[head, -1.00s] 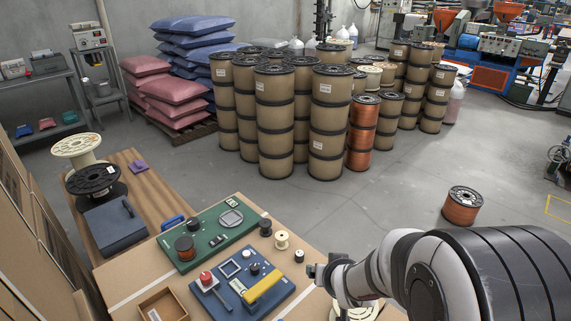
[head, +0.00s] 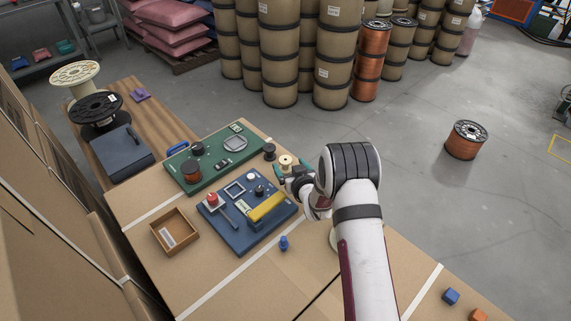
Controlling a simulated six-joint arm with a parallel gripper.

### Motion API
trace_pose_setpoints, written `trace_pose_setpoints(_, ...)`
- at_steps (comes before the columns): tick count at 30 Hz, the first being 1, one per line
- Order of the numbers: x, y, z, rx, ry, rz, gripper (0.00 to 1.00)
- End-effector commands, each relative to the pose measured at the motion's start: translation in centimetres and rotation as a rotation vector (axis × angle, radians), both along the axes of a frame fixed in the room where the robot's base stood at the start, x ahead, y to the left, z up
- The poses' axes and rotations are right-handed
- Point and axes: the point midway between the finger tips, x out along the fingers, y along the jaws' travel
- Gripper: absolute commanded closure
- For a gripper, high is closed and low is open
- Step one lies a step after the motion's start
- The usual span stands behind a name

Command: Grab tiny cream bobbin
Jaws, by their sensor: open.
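The tiny cream bobbin (head: 286,160) stands on the cardboard-coloured table top, just past the right end of the green board. My gripper (head: 287,171) is beside it on its near side, with its jaws open. Its fingertips are small and partly overlap the bobbin's lower part in this view. I cannot tell whether they touch the bobbin or reach around it.
A dark small spool (head: 269,151) stands left of the bobbin. The green board (head: 208,174) and blue board (head: 240,232) carry fixtures. An open box (head: 175,232) and a blue peg (head: 284,243) lie nearer. A larger cream spool (head: 333,238) is mostly hidden by my arm.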

Motion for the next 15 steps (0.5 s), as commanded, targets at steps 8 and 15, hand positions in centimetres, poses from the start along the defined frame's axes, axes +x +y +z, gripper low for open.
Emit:
trace_pose_setpoints(8,4.2,1.4,-1.9,0.0,0.0,0.0,0.13)
trace_pose_setpoints(15,4.4,1.4,-1.9,-0.001,0.001,-0.001,0.15)
